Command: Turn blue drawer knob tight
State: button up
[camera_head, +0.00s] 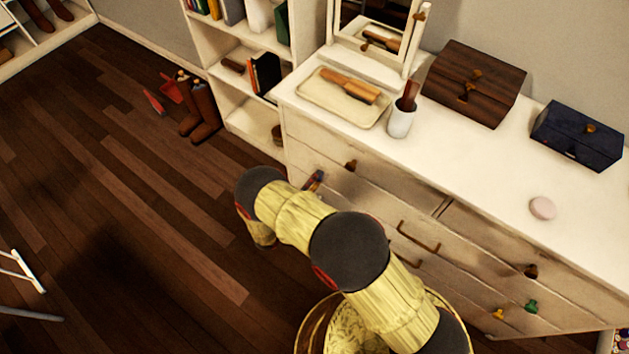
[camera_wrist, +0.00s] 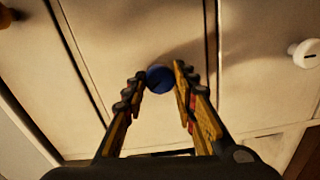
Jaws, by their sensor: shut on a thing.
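The round blue drawer knob (camera_wrist: 160,79) shows in the wrist view on a pale drawer front (camera_wrist: 145,35). My gripper (camera_wrist: 159,76) has one finger on each side of it and is shut on the knob, with the fingertips at its left and right edges. A dark line on the knob's face is faint. In the head view my arm reaches down to the front of the white dresser (camera_head: 420,170), and the blue knob is hidden there.
A white knob (camera_wrist: 304,53) sits to the right in the wrist view. In the head view, a green knob (camera_head: 531,306), a yellow knob (camera_head: 497,313) and a bar handle (camera_head: 418,238) stick out from the dresser front.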

jog(key=shift+m+b, duration=0.55)
jog(key=shift+m, duration=2.85)
jog(key=shift+s, duration=0.1)
jog(key=o, duration=1.2)
jog(key=shift+c, duration=0.2)
jog(key=v, duration=1.2)
